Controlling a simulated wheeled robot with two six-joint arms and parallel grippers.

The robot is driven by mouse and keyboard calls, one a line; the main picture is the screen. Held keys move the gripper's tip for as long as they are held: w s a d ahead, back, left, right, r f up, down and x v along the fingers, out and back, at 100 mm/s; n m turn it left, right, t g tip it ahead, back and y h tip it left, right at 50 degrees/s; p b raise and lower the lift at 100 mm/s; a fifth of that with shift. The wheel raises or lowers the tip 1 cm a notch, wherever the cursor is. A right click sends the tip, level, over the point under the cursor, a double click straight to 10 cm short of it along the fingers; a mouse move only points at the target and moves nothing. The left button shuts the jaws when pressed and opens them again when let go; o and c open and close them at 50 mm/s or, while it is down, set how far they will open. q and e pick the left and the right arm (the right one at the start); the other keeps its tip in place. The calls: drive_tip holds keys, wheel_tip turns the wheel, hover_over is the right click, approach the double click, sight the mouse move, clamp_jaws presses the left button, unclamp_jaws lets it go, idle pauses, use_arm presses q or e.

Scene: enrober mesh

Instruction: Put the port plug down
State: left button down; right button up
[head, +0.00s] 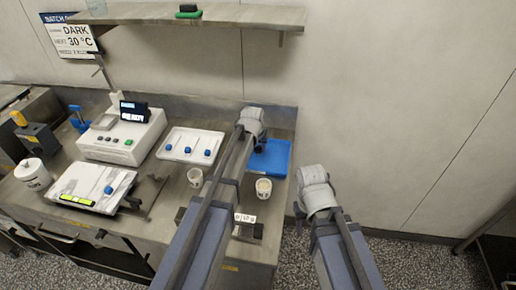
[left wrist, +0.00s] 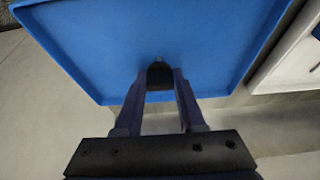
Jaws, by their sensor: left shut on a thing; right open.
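My left gripper (head: 260,146) reaches down over the blue tray (head: 277,160) at the right end of the steel table. In the left wrist view, the gripper (left wrist: 160,84) is shut on a small dark piece, which I take to be the port plug (left wrist: 160,75). The blue tray (left wrist: 180,30) lies below it, and the plug is over the bare tray floor near one edge. I cannot tell whether the plug touches the tray. My right gripper (head: 299,211) is open, off the table's right side, above the floor.
A white machine (head: 128,140) is further left. A shelf (head: 230,18) hangs above.

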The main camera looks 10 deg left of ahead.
use_arm(q)
drive_tip(key=c, duration=0.5)
unclamp_jaws()
drive_tip(key=shift+r, duration=0.1)
drive_tip(key=p+v, duration=1.2)
drive_tip(key=s+d+m+g, duration=0.2)
drive_tip(key=s+d, duration=0.2)
drive_tip(key=s, duration=0.8)
drive_tip(key=s+d+f+m+g+y, duration=0.1)
drive_tip(key=s+d, duration=0.3)
drive_tip(key=s, duration=0.9)
drive_tip(key=shift+d+f+m+g, duration=0.3)
drive_tip(key=shift+d+m+g, duration=0.1)
drive_tip(key=shift+g, duration=0.5)
drive_tip(key=shift+b, duration=0.3)
